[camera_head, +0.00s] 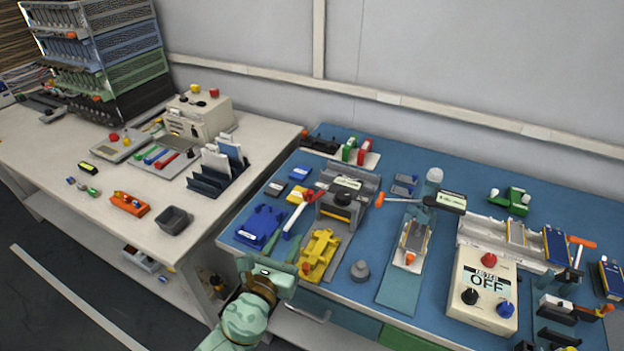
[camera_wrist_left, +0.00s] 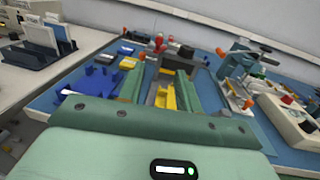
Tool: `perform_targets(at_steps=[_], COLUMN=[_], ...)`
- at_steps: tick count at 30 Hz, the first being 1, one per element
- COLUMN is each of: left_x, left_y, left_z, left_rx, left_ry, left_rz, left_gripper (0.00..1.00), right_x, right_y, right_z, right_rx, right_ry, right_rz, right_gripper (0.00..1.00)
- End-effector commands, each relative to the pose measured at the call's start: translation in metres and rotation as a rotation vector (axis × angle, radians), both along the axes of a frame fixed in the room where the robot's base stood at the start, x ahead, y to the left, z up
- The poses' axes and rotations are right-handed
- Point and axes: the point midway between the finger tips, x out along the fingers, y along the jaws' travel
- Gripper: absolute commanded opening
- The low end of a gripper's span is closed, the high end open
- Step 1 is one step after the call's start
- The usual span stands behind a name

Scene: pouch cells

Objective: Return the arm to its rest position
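My left gripper (camera_head: 271,256) is pale green and hangs at the front edge of the blue-topped bench (camera_head: 340,287), near its left end. In the left wrist view its two green fingers (camera_wrist_left: 160,86) stand apart with a gap between them, and nothing is held there. The yellow fixture (camera_head: 319,254) lies beyond the fingertips and shows through the gap in the left wrist view (camera_wrist_left: 166,97). The blue cradle (camera_head: 261,225) lies just left of the yellow fixture. My right gripper does not show.
A pale bench (camera_head: 130,217) stands at left with a card rack (camera_head: 213,182) and a grey bin (camera_head: 173,220). Right of the yellow fixture are a grey knob-shaped piece (camera_head: 360,270) and a meter box (camera_head: 482,291) reading OFF. Floor shows at lower left.

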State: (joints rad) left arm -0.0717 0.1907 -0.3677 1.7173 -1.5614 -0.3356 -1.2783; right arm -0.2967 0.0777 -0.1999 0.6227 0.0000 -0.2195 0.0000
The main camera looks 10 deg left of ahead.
Motion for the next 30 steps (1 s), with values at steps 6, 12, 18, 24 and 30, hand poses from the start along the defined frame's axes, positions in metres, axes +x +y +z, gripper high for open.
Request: perform_targets(at_steps=[6,12,18,24,30], left_x=[-0.009,-0.066,-0.128,-0.178,-0.223], left_y=[0.017,0.095,0.131,0.137,0.132], left_z=[0.008,0.014,-0.001,-0.011,-0.013], left_rx=[-0.161,-0.897,-1.422,-1.736,-1.962], left_ry=[0.008,0.046,0.079,0.106,0.138], left_rz=[0.085,0.495,0.832,1.079,1.299], left_gripper=[0.34,0.34,0.34,0.34,0.34], right_x=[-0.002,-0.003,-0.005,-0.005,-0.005], right_y=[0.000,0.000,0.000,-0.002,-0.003], right_z=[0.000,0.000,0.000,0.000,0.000], right_rx=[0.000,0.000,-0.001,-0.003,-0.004], right_ry=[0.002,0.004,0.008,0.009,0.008], right_rz=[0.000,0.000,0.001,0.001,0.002], right_gripper=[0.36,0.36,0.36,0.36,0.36])
